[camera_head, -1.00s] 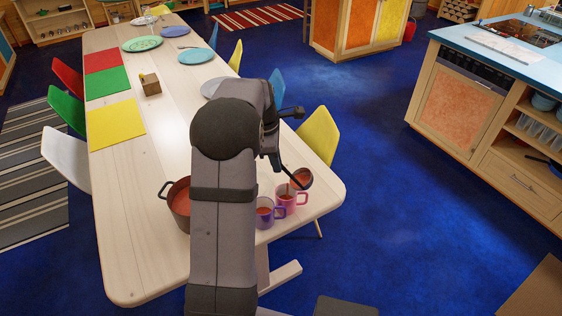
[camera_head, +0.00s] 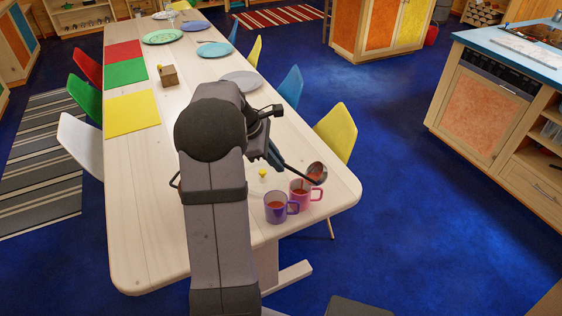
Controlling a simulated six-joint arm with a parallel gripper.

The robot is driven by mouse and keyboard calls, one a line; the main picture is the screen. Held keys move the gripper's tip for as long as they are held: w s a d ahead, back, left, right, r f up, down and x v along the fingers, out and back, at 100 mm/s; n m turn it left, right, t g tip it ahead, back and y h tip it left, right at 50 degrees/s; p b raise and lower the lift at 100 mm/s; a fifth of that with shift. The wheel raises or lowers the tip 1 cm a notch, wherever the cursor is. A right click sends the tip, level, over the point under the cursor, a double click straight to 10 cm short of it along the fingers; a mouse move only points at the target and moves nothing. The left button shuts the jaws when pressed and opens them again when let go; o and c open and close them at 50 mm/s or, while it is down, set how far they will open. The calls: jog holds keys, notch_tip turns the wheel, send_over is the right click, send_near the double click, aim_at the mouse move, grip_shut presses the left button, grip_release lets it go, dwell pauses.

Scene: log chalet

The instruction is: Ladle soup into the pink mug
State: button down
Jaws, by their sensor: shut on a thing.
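The pink mug (camera_head: 298,198) stands upright near the table's front right corner, with red-orange soup in it. My gripper (camera_head: 268,138) is above the table, up and left of the mug, shut on the dark ladle's handle. The ladle's bowl (camera_head: 317,172) is just above the pink mug's far right side, tilted, with some red-orange soup showing in it. Whether the bowl touches the rim I cannot tell. The soup pot is mostly hidden behind my arm; only a side handle (camera_head: 174,181) shows.
A purple mug (camera_head: 275,212) with soup stands close at the pink mug's left. A small yellow thing (camera_head: 263,173) lies behind them. The long table (camera_head: 150,230) has plates and coloured mats farther back. A yellow chair (camera_head: 338,130) is at the right edge.

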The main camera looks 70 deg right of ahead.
jog(key=w+f+g+b, duration=0.1)
jog(key=f+b, duration=0.1)
jog(key=w+a+f+g+h+b, duration=0.1)
jog(key=w+f+b, duration=0.1)
jog(key=shift+w+a+g, duration=0.15)
jog(key=shift+a+g, duration=0.05)
jog(key=shift+g, duration=0.2)
dwell(0.4)
notch_tip(320, 180, up, 4)
jog(key=t+y+p, duration=0.1)
jog(key=t+p, duration=0.2)
jog(key=p, duration=0.5)
jog(key=shift+p, duration=0.4)
